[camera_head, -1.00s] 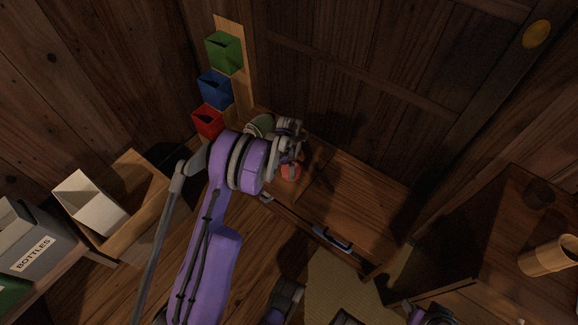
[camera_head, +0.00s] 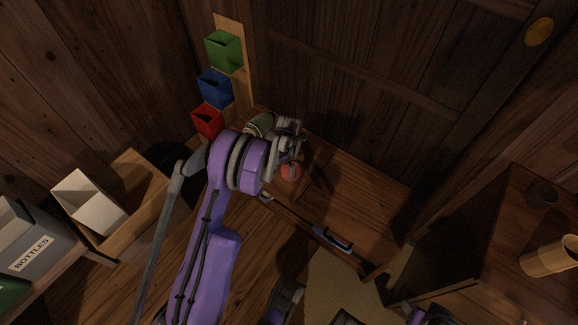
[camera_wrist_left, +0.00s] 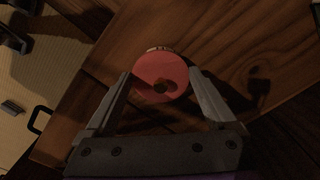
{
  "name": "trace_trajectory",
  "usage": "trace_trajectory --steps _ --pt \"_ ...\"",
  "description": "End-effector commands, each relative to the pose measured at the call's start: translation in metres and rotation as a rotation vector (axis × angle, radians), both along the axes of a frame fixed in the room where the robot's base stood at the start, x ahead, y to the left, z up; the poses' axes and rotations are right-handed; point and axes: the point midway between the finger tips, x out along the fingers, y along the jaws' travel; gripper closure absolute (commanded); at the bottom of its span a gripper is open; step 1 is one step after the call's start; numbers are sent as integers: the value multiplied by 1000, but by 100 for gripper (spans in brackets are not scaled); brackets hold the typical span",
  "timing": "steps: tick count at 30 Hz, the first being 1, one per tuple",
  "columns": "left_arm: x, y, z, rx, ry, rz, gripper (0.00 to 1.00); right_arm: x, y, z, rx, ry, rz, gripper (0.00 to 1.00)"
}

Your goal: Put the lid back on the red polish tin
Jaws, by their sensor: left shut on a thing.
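A round red disc, the lid (camera_wrist_left: 160,68), lies between the two fingers of my left gripper (camera_wrist_left: 160,80) in the wrist view. The fingers are at its left and right edges, shut on it. A dark patch marks its face, and a thin pale rim shows at its far edge. Whether the red tin is directly under it I cannot tell. In the head view the lid (camera_head: 289,173) shows as a small reddish round beside my left gripper (camera_head: 292,160), over the wooden bench top. My right gripper is not in view.
The low wooden bench (camera_head: 355,200) has bare top to the right. Red (camera_head: 208,121), blue (camera_head: 215,90) and green (camera_head: 224,52) boxes hang on the wall. A bluish elongated thing (camera_head: 332,239) is at the bench front.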

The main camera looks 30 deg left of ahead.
Motion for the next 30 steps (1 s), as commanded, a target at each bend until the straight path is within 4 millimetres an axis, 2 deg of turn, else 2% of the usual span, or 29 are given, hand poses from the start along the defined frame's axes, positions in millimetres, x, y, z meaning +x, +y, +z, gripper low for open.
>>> trace_trajectory --steps 13,14,15,30 --pt "0 0 0 0 0 0 60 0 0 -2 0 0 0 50" --pt "0 0 0 0 0 0 7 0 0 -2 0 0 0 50" --pt "0 0 0 0 0 0 0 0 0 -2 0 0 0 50" --pt "0 0 3 0 0 0 0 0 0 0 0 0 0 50"
